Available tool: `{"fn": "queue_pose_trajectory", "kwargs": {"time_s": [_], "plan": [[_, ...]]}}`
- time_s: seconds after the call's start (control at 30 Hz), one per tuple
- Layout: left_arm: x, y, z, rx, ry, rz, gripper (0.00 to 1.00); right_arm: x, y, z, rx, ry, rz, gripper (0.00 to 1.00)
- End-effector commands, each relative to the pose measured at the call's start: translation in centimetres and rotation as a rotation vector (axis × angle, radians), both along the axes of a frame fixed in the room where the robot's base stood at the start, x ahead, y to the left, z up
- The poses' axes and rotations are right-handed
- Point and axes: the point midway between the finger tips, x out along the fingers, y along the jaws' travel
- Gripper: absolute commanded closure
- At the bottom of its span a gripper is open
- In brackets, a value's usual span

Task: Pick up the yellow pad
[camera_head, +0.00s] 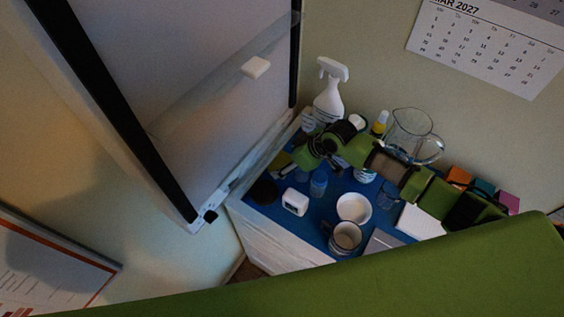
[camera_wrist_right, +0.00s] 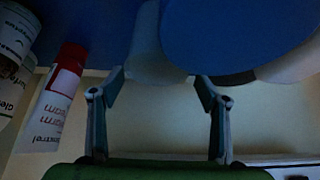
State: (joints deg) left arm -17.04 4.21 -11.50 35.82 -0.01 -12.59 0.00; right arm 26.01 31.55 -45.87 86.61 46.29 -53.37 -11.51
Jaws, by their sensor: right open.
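A small yellow patch, likely the yellow pad (camera_head: 281,160), shows at the left back of the blue table top (camera_head: 270,212), partly hidden by my right arm. My right gripper (camera_head: 288,174) reaches in from the right, low over that end of the table, close to the patch. In the right wrist view its two fingers (camera_wrist_right: 159,82) are spread apart with nothing held between them. No yellow thing can be made out in that view. My left gripper is not in view.
A spray bottle (camera_head: 328,95) and a glass jug (camera_head: 412,134) stand at the back. A white bowl (camera_head: 354,208), a mug (camera_head: 345,237) and a small white box (camera_head: 295,201) stand in front. A red-and-white tube (camera_wrist_right: 55,105) is left of my fingers.

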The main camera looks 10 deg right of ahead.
Motion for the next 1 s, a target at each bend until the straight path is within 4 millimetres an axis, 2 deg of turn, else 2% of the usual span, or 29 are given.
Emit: {"fn": "queue_pose_trajectory", "kwargs": {"time_s": [0.17, 0.43, 0.47, 0.53, 0.57, 1.0], "plan": [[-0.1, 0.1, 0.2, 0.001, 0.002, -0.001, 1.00, 0.6, 0.7, -1.3, 0.002, 0.000, 0.000, 0.32], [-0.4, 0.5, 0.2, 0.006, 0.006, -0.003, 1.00, 0.7, 0.7, -1.6, 0.000, 0.000, 0.001, 0.32], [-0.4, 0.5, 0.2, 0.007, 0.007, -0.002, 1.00, 0.7, 0.7, -1.6, 0.000, 0.000, 0.001, 0.34], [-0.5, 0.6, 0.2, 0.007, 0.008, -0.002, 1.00, 0.7, 0.7, -1.6, 0.000, 0.000, 0.001, 0.52], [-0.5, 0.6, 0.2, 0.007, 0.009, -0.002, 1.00, 0.7, 0.7, -1.6, 0.000, 0.000, 0.001, 0.55], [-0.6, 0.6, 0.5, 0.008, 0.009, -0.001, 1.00, 0.7, 0.7, -1.2, 0.000, 0.000, 0.000, 0.56]]}}
